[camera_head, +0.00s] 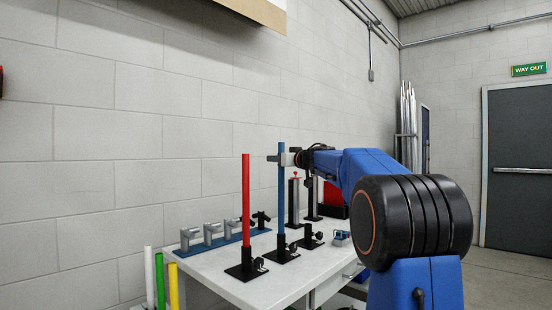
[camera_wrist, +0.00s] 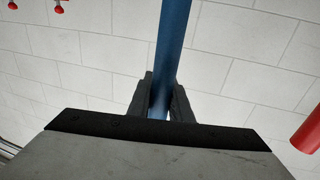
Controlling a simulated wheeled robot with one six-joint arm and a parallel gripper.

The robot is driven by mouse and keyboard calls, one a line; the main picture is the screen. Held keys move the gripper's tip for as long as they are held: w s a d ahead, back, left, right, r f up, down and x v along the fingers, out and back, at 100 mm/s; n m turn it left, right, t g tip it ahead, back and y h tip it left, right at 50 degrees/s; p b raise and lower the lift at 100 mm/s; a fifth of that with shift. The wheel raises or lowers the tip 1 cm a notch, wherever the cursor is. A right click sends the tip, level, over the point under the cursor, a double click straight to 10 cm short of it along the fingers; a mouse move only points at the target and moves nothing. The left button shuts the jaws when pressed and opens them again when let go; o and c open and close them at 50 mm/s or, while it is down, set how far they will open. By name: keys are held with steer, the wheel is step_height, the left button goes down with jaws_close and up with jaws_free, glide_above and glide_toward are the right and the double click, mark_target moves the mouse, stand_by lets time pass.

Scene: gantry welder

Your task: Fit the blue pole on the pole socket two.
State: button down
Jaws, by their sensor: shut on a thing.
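The blue pole (camera_head: 281,200) stands upright on the table, with its lower end at the middle black pole socket (camera_head: 282,250), between two other sockets. It looks in line with that socket; I cannot tell how deep it sits. My gripper (camera_head: 282,158) is shut on the blue pole near its top, coming from the right. In the wrist view, the dark fingers (camera_wrist: 160,103) close on both sides of the blue pole (camera_wrist: 172,45). The socket is out of the wrist view.
A red pole (camera_head: 245,200) stands in the left socket (camera_head: 246,270). The right socket (camera_head: 311,240) holds no pole. Grey brackets on a blue strip (camera_head: 222,242) lie behind. White, green and yellow poles (camera_head: 160,280) stand at the table's left end. A wall is close behind.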

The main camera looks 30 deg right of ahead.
steer(key=shift+f, duration=2)
steer(key=c, duration=1.5)
jaws_free()
steer(key=shift+c, duration=0.2)
steer(key=s+d, duration=0.2)
steer(key=s, duration=1.5)
steer(key=shift+s+d, duration=0.15)
steer(key=shift+d, duration=0.15)
